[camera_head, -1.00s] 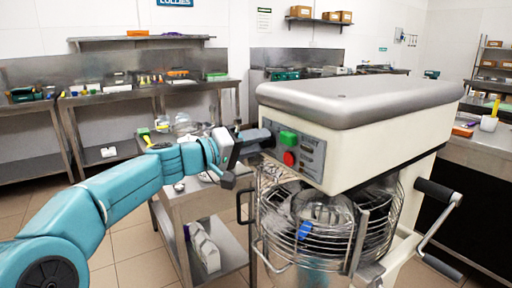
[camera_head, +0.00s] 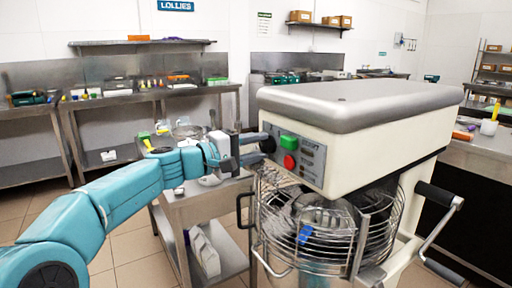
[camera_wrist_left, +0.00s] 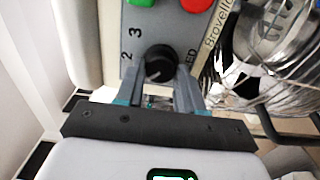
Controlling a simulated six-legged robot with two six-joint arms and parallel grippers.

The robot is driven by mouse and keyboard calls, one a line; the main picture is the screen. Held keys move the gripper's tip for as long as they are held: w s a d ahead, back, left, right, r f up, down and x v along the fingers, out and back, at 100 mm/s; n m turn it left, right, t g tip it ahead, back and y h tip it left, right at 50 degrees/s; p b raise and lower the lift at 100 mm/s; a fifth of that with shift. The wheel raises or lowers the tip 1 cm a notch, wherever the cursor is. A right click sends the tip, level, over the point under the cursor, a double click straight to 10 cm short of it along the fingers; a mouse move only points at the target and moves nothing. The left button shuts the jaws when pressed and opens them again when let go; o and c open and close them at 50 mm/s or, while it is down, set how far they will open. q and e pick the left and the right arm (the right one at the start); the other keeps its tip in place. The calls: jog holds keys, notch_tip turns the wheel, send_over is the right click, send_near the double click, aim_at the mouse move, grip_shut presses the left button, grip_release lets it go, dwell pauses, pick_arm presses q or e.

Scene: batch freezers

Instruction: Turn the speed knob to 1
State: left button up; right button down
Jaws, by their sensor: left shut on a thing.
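The speed knob (camera_wrist_left: 158,62) is a round black knob on the grey control panel (camera_wrist_left: 168,20) of the mixer. In the left wrist view it sits between the two grey fingers of my left gripper (camera_wrist_left: 158,78), which is shut on it. The digits 2 and 3 show left of the knob and the letters "ED" to its right; no digit 1 is visible. A faint light mark shows on the knob, but its exact pointing is unclear. In the head view my left gripper (camera_head: 262,142) reaches the panel's left edge, where the dark knob (camera_head: 268,145) is partly hidden. My right gripper is out of view.
A green button (camera_head: 289,142) and a red button (camera_head: 290,161) sit close beside the knob. Below the mixer head (camera_head: 360,100) is a wire bowl guard (camera_head: 285,215), with a crank handle (camera_head: 440,195) at the right. A steel cart (camera_head: 190,205) stands under my left arm.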

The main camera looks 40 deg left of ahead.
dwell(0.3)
pick_arm(q)
jog(key=o, duration=1)
jog(key=shift+s, duration=0.1)
jog(key=b+v, duration=0.2)
jog(key=v, duration=1.4)
jog(key=shift+s, duration=0.15)
